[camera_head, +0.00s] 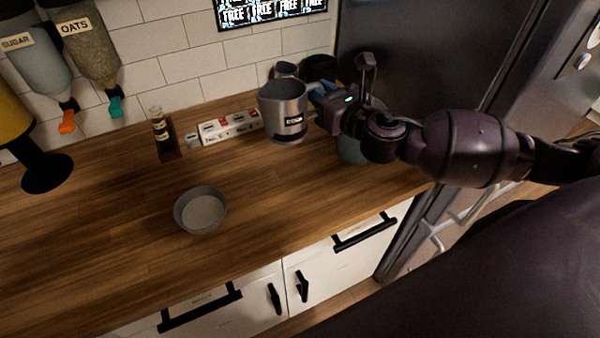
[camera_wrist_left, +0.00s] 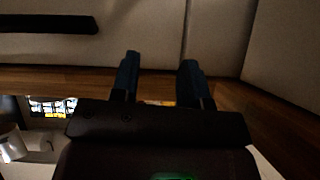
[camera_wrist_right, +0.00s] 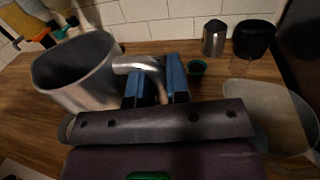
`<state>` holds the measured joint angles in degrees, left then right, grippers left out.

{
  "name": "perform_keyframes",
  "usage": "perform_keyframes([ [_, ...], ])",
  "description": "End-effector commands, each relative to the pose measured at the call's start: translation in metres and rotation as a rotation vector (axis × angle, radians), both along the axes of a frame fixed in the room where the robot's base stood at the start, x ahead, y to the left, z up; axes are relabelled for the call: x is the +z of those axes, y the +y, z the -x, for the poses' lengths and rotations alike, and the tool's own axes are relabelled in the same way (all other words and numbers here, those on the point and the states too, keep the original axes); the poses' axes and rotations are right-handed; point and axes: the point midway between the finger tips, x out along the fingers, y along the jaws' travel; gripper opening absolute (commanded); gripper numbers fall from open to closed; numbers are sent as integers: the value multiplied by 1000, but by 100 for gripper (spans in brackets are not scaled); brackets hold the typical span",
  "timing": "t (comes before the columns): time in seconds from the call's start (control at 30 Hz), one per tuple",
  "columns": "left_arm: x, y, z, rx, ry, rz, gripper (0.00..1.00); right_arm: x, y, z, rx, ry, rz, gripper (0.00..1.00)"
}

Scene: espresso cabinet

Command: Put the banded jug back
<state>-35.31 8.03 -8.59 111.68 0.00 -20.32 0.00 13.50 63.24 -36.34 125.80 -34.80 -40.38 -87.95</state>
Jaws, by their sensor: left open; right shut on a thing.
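The metal jug (camera_head: 283,112) has a dark band with a small label low on its side. My right gripper (camera_head: 322,94) is shut on its handle and appears to hold it upright above the back of the wooden counter. In the right wrist view the jug (camera_wrist_right: 78,75) is at the left, with its handle (camera_wrist_right: 140,64) between the blue fingers of the gripper (camera_wrist_right: 156,82). My left gripper (camera_wrist_left: 160,75) is open and empty, near pale cabinet fronts, and is out of the head view.
A pale rounded vessel (camera_wrist_right: 268,115) is to the right. A white labelled block (camera_head: 229,127), a small bottle (camera_head: 160,130) and a grey bowl (camera_head: 201,210) are left.

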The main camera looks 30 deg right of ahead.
Motion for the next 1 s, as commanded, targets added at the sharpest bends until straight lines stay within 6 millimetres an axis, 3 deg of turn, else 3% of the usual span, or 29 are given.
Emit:
perform_keyframes([
  [0.6, -5, -2, -10, -4, -35, 1, 42, -131, 0, 1, 0, 3, -1, 0],
  [0.87, -9, -2, -11, -4, -35, 1, 42, -150, 0, 0, 1, 1, 0, 0],
  [1.0, -14, -2, -11, -5, -36, 0, 42, -169, 1, 0, 1, 3, 0, 0],
])
